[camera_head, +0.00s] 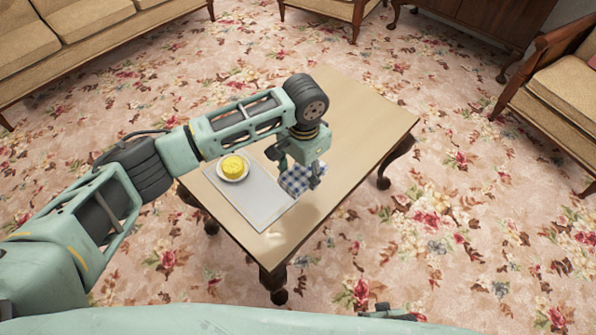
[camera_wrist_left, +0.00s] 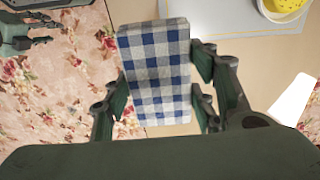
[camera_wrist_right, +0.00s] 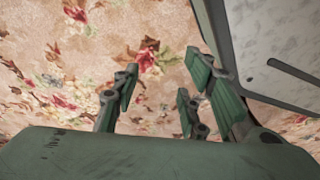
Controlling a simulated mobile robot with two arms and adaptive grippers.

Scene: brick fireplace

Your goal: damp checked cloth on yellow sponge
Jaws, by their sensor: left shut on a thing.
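The blue-and-white checked cloth (camera_head: 295,181) looks like a flat folded pad. My left gripper (camera_head: 305,172) is shut on it, over the table to the right of the grey mat; in the left wrist view the cloth (camera_wrist_left: 158,60) stands between the fingers (camera_wrist_left: 157,95). I cannot tell whether it touches the table. The round yellow sponge (camera_head: 232,166) lies on a white dish (camera_head: 243,174), and it also shows at the top right of the left wrist view (camera_wrist_left: 287,5). My right gripper (camera_wrist_right: 160,85) is open and empty over the carpet, off the table's front side.
The dish stands on the grey mat (camera_head: 256,203) at the left part of the wooden table (camera_head: 360,115). The table's far right is clear. A sofa (camera_head: 80,35) and an armchair (camera_head: 560,95) stand away from it on the flowered carpet (camera_head: 440,230).

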